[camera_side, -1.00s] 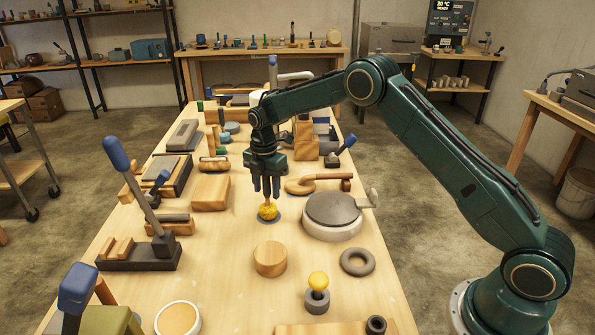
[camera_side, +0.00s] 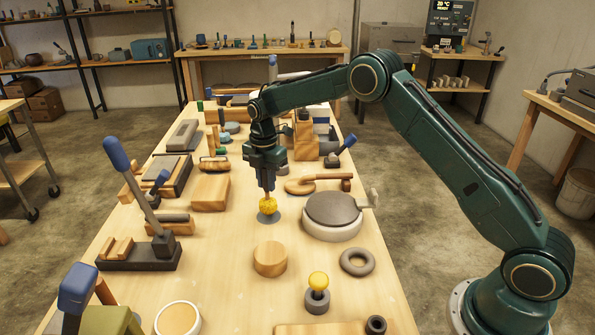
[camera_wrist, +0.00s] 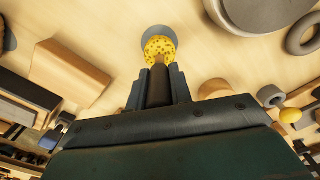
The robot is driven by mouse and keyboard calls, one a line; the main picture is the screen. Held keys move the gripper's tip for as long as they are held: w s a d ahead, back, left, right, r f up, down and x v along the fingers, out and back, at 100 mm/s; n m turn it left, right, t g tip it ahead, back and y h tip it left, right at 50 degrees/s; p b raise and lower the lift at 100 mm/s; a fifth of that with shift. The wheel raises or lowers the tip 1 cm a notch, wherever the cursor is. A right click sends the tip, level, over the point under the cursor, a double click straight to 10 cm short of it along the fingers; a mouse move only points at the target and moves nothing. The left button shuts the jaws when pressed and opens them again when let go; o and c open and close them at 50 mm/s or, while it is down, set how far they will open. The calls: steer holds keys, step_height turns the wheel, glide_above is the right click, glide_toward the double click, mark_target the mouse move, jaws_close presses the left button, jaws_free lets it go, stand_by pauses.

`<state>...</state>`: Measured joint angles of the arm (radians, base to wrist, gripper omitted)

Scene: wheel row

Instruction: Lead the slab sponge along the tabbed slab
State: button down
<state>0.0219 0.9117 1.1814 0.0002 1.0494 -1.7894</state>
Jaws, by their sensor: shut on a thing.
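A yellow, speckled sponge (camera_side: 267,206) on a brown handle is in the middle of the bench. My gripper (camera_side: 266,187) is shut on the handle, with the sponge hanging below the fingers. In the wrist view the sponge (camera_wrist: 158,48) shows beyond the fingertips, over a small blue-grey disc (camera_wrist: 171,34). The sponge looks slightly above the disc. To the right is a round slab (camera_side: 331,208) with a grey top, a pale side and an upright tab at its right edge; it seems to be the tabbed slab. The sponge is apart from it.
A wooden cylinder (camera_side: 270,258), a grey ring (camera_side: 358,262) and a yellow ball on a grey stand (camera_side: 317,299) are nearer the camera. A curved wooden handle (camera_side: 325,178) lies behind the slab. A wooden block (camera_side: 211,192) is left. Bare bench separates sponge and slab.

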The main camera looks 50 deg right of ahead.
steer(key=shift+r, duration=2.5)
steer(key=shift+r, duration=0.1)
step_height(320, 180, up, 5)
glide_above(272, 198)
steer(key=a, duration=0.1)
steer(key=shift+w+a, duration=0.15)
steer(key=shift+w, duration=0.15)
steer(key=s+d, duration=1.1)
steer(key=d, duration=0.3)
steer(key=shift+s+r, duration=0.15)
steer(key=shift+s, duration=0.15)
